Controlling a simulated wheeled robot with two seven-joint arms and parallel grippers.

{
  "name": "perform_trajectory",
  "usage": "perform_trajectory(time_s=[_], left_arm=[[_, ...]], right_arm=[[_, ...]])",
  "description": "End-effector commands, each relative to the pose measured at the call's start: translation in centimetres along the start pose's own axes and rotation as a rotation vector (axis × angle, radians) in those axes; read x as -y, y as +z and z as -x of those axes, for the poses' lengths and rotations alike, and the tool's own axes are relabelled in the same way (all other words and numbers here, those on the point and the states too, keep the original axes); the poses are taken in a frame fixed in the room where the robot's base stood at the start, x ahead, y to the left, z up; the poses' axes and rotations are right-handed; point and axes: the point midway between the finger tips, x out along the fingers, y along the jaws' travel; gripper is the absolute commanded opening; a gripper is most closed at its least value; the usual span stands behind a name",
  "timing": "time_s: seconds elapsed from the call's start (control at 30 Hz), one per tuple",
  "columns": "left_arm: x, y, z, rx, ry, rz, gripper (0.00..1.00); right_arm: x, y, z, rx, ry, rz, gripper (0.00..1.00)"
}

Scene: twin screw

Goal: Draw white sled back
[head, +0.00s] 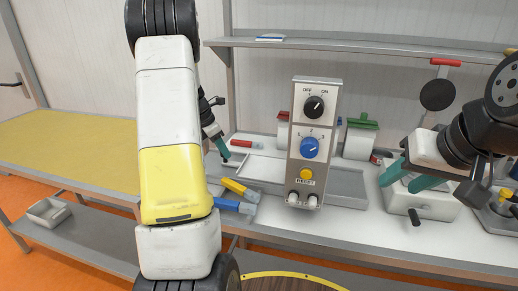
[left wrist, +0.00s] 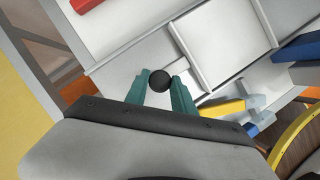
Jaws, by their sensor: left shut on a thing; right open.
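The white sled (head: 262,167) sits at the left end of a long grey tray-like track (head: 345,182), left of the upright control panel. In the left wrist view, a short rod joins the white sled (left wrist: 232,38) to a round black knob (left wrist: 160,83). My left gripper (left wrist: 169,88) is shut on this knob, with a teal finger on each side. In the head view, my left gripper (head: 221,150) is at the sled's left end, partly behind my own arm; the knob is hard to make out there. My right gripper (head: 400,184) is open and empty, over a white box with a crank.
The control panel (head: 314,140) with knobs stands mid-bench. Yellow and blue handled tools (head: 238,192) lie in front of the track, and a red one (head: 245,144) lies behind it. The white crank box (head: 420,206) stands at right. A yellow mat (head: 80,150) covers the left table.

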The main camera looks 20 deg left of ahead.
Motion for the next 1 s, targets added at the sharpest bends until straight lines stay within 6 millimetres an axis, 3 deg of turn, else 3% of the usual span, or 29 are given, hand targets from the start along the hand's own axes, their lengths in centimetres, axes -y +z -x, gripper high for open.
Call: perform_trajectory(time_s=[0.1, 0.3, 0.87, 0.9, 1.0], left_arm=[[-2.3, -2.1, 0.9, 0.000, 0.003, 0.003, 0.00], [-4.7, -4.2, 1.8, 0.001, 0.003, 0.001, 0.00], [-6.0, -5.4, 2.4, -0.002, 0.008, 0.000, 0.00], [-6.0, -5.5, 2.4, -0.002, 0.008, 0.001, 0.32], [-6.0, -5.4, 2.4, -0.002, 0.007, 0.001, 0.51]], right_arm=[[0.0, 0.0, 0.0, 0.000, 0.000, 0.000, 0.43], [0.0, 0.0, 0.0, 0.000, 0.000, 0.000, 0.43], [0.0, 0.0, 0.0, 0.000, 0.000, 0.000, 0.43], [0.0, 0.0, 0.0, 0.000, 0.000, 0.000, 0.43], [0.0, 0.0, 0.0, 0.000, 0.000, 0.000, 0.43]])
